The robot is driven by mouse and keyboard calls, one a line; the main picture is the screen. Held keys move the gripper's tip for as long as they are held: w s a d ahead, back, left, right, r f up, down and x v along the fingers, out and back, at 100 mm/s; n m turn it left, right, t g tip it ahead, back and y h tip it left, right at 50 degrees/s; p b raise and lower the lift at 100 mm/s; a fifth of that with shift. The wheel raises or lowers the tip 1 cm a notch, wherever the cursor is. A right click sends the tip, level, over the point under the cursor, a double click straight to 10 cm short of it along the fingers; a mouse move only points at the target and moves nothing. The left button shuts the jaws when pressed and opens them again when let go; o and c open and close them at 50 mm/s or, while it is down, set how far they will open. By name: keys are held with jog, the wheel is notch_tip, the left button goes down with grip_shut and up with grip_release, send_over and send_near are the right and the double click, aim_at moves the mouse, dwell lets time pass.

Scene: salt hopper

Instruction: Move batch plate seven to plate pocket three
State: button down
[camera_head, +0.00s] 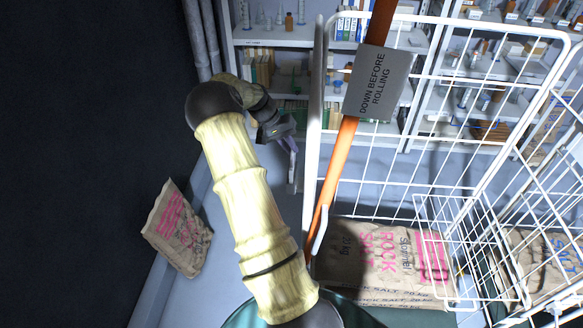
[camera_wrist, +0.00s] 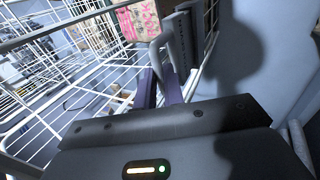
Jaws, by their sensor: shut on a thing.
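In the head view a thin grey piece (camera_head: 293,176) hangs below the fingers, seen nearly edge-on. I cannot tell whether it is batch plate seven, as no number is readable. Dark grey upright panels (camera_wrist: 184,36) stand just beyond the fingers in the wrist view. I cannot make out plate pocket three.
The wire cage (camera_head: 440,18) holds rock salt sacks (camera_head: 385,265). An orange bar (camera_head: 341,150) with a sign (camera_head: 379,83) reading "DOWN BEFORE ROLLING" crosses its left side. Shelves (camera_head: 275,38) with bottles and books stand behind.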

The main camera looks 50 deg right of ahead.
jog(key=shift+r+p, duration=0.6)
jog(key=shift+r, duration=1.95)
jog(key=w+a+f+n+t+h+b, duration=0.15)
jog(key=a+f+b, duration=0.25)
jog(key=a+f, duration=0.45)
jog(key=w+a+f+n+b, duration=0.3)
jog(key=a+f+b, duration=0.1)
jog(key=a+f, duration=0.5)
jog(key=w+a+f+n+t+b, duration=0.1)
jog(key=w+a+f+n+b, duration=0.15)
jog(key=a+f+b, duration=0.6)
jog(key=s+a+f+n+t, duration=0.1)
jog(key=s+a+f, duration=0.1)
jog(key=a, duration=0.4)
jog(key=s+a+f+n+t, duration=0.1)
jog(key=s+a+f+n, duration=0.1)
jog(key=a+f, duration=0.3)
jog(key=a+b, duration=0.1)
jog(key=a, duration=0.1)
jog(key=shift+s+a, duration=0.3)
jog(key=shift+s, duration=0.1)
jog(key=shift+a+f+h, duration=0.1)
jog(key=shift+a+h, duration=0.05)
jog(key=shift+h, duration=0.1)
